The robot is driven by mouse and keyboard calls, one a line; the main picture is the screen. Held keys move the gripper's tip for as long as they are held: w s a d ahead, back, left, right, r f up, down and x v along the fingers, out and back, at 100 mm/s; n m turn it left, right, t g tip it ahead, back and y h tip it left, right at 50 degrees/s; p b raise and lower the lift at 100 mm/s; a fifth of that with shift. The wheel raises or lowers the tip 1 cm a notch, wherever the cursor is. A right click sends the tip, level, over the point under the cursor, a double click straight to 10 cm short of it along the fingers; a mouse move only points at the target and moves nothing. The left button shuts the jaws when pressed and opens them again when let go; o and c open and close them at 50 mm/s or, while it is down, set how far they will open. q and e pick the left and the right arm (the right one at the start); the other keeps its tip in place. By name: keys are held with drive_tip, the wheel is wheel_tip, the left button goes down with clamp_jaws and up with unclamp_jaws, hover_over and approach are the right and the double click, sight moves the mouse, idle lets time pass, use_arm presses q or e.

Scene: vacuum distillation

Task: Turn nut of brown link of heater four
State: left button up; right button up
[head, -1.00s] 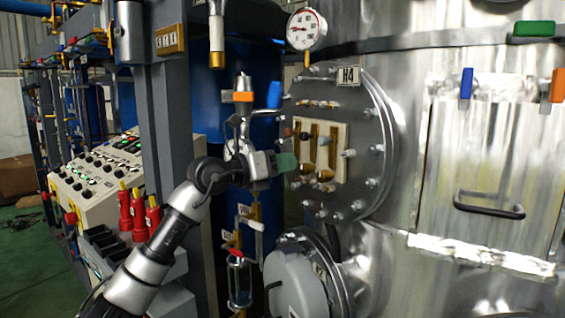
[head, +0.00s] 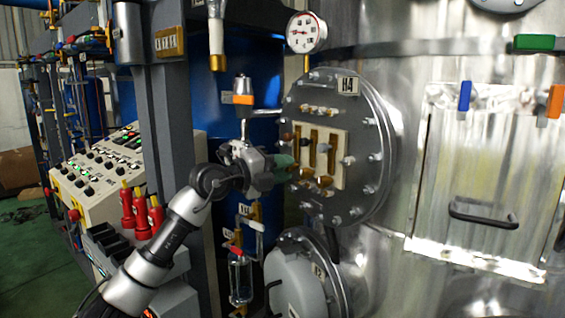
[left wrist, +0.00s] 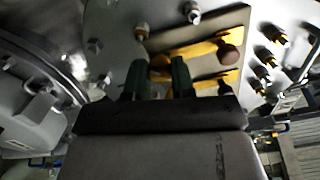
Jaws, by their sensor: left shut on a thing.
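Heater four is the round bolted flange with the H4 tag (head: 349,85). Its cream plate (head: 338,175) carries several brass links with coloured knobs. The brown knob (head: 287,136) is at the upper left of the plate; it also shows in the left wrist view (left wrist: 229,55). The brown link (left wrist: 197,49) runs from that knob to between my fingers. My left gripper (head: 290,164) is at the lower left of the plate. Its green fingers are shut on the nut (left wrist: 160,67) at the link's other end, partly hidden by the fingers. My right gripper is not in view.
A pressure gauge (head: 306,32) stands above the flange. A valve pipe with an orange band (head: 243,99) is close behind my left wrist. A second grey flange cover (head: 296,284) is below. A control panel (head: 100,165) and red-handled tools (head: 141,212) are at left.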

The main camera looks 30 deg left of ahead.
use_arm(q)
drive_tip(key=n+p, duration=0.3)
drive_tip(key=n, duration=0.1)
drive_tip(key=shift+n, duration=0.3)
idle(0.5)
drive_tip(key=o, duration=0.9)
drive_tip(key=shift+a, duration=0.1)
drive_tip(key=b+v, duration=0.6)
drive_tip(key=v, duration=0.4)
drive_tip(key=shift+s+a, duration=0.15)
drive_tip(key=shift+s, duration=0.2)
